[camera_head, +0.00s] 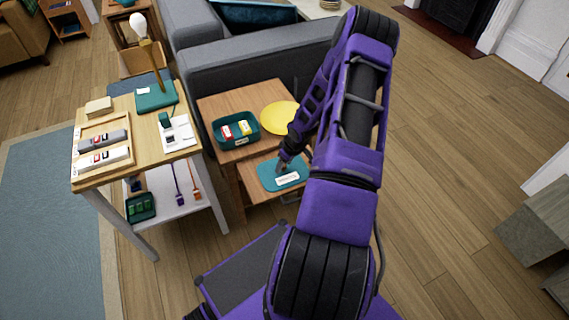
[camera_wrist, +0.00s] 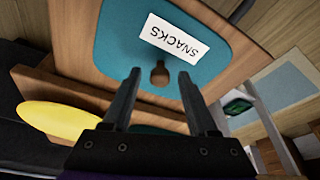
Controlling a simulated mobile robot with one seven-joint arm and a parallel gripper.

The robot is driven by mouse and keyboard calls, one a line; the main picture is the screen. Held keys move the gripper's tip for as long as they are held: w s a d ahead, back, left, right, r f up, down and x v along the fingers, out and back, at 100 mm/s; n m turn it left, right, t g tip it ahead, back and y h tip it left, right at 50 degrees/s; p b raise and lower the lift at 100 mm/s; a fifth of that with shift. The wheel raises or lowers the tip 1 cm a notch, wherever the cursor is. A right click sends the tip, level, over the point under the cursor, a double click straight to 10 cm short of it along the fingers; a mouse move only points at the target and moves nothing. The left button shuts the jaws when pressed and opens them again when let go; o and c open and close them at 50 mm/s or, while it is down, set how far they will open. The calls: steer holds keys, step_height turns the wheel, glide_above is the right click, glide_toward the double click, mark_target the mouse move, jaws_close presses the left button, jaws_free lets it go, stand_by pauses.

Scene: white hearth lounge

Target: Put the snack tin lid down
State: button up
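The snack tin lid (camera_head: 268,177) is a flat teal piece with rounded corners and a white label. It lies on the low wooden surface (camera_head: 250,198) at the front of the side table. In the wrist view, the lid (camera_wrist: 120,35) has a label reading "SNACKS" and a small wooden knob (camera_wrist: 160,76). My gripper (camera_wrist: 159,78) is open, with one finger on each side of the knob and a visible gap at both. In the head view my gripper (camera_head: 285,163) is just over the lid and hides part of it.
An open teal tin (camera_head: 237,143) holding small packets and a yellow round dish (camera_head: 279,118) stand on the side table top (camera_head: 230,98). A wooden-topped work table (camera_head: 150,145) stands left. The grey sofa (camera_head: 235,73) is behind.

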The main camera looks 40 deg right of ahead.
steer(key=p+v, duration=0.3)
steer(key=v, duration=0.9)
steer(key=shift+r, duration=0.15)
